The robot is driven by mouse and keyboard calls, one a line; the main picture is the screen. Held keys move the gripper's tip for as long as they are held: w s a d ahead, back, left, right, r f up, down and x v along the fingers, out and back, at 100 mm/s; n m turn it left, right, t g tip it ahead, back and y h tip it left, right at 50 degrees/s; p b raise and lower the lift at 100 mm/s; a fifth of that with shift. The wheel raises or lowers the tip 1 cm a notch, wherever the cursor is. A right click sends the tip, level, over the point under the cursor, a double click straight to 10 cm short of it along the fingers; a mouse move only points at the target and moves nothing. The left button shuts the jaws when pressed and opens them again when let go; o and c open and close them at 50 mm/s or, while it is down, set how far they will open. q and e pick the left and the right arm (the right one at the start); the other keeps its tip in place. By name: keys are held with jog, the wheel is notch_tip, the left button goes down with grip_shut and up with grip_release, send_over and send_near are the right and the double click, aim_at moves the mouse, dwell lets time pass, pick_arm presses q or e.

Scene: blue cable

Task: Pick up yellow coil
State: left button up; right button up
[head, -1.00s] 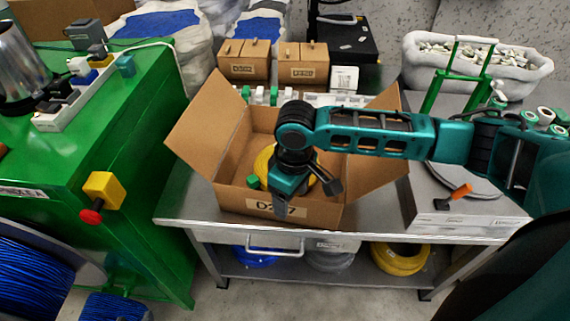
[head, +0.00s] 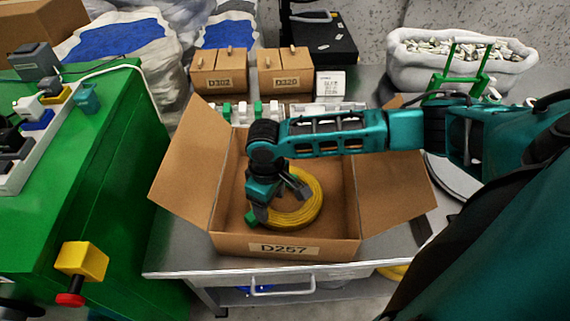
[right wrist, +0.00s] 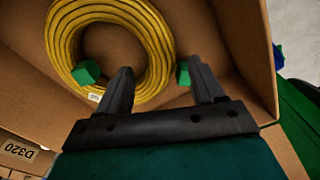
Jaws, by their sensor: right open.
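The yellow coil (head: 305,206) lies flat inside the open cardboard box labelled D257 (head: 340,246). My right gripper (head: 276,207) is over the left part of the coil inside the box and hides some of it. In the right wrist view the coil (right wrist: 152,40) lies beyond the open fingers. The right gripper (right wrist: 140,78) has its fingers apart, with green tips, one over the coil's ring and the other beside its outer edge. Nothing shows gripped between them. I cannot tell whether the fingers touch the coil. My left gripper is not in view.
The box's side flaps (head: 184,165) are spread outward. The box stands on a grey metal table (head: 180,245). A green bench (head: 110,160) with a yellow and red switch (head: 82,261) is at left. Small cartons (head: 219,72) and a white sack (head: 410,67) stand behind.

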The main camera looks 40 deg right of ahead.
aim_at(270, 213)
jog(key=shift+f, duration=3.3)
grip_shut()
jog(key=shift+w+r, duration=0.1)
